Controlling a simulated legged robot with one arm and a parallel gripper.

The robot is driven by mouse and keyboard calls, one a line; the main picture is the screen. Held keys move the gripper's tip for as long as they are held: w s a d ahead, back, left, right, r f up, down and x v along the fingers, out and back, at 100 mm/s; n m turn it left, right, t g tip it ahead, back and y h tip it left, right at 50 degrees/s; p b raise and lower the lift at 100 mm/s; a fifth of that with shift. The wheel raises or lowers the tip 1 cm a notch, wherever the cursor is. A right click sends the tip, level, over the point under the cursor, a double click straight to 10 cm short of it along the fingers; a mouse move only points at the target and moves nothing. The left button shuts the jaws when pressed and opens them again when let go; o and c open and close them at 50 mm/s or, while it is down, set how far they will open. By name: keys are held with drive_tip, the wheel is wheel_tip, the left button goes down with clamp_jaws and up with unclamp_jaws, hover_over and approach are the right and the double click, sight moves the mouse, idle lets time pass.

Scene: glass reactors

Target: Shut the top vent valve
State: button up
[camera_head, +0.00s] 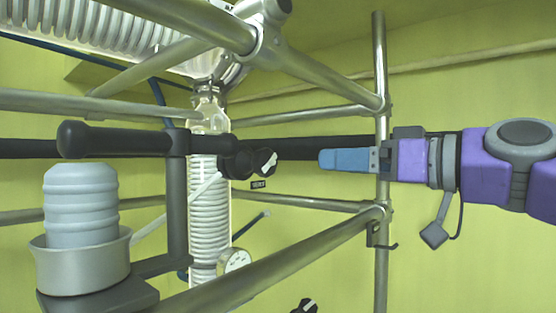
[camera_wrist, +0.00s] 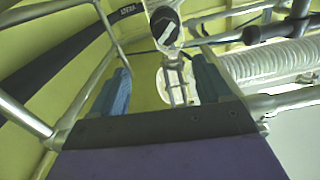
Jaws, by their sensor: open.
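The vent valve is a round black knob (camera_head: 264,162) with a white bar handle, at the right end of a dark fitting. The white bar slants. A small dark label (camera_head: 258,184) sits just below it. My gripper (camera_head: 322,160) points left at about the knob's height, with a clear gap between its blue fingers and the knob in the picture. My gripper (camera_wrist: 160,78) is open and empty.
Metal frame bars (camera_head: 275,262) cross before and behind the glass coil column (camera_head: 209,215). A gauge (camera_head: 235,261) sits low by the column. A second black knob (camera_head: 304,306) is at the bottom edge. A ribbed white vessel (camera_head: 80,205) stands at left. A frame post (camera_head: 380,90) is behind my gripper.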

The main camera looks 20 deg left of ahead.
sight(270, 164)
drive_tip(key=shift+g, duration=0.3)
drive_tip(key=x, duration=0.5)
drive_tip(key=s+p+x, duration=0.1)
drive_tip(key=x, duration=0.8)
drive_tip(key=shift+s+a+f, duration=0.15)
drive_tip(key=shift+a+f, duration=0.2)
drive_tip(key=shift+a, duration=0.35)
drive_tip(key=shift+a+p, duration=0.25)
drive_tip(key=shift+p, duration=0.05)
drive_tip(key=shift+w+d+r, duration=0.2)
drive_tip(key=shift+d, duration=0.65)
drive_tip(key=shift+w+d+r, duration=0.15)
drive_tip(key=shift+w+d, duration=0.05)
drive_tip(key=shift+d, duration=0.6)
drive_tip(key=a, duration=0.3)
drive_tip(key=shift+a+f, duration=0.25)
drive_tip(key=c, duration=0.3)
drive_tip(key=shift+a, duration=0.25)
drive_tip(key=shift+c, duration=0.8)
drive_tip(key=shift+w+f, duration=0.1)
drive_tip(key=shift+c, duration=0.7)
drive_tip(key=shift+d, duration=0.25)
drive_tip(key=shift+c, duration=0.8)
drive_tip(key=shift+d, duration=0.2)
drive_tip(key=shift+c, duration=1.1)
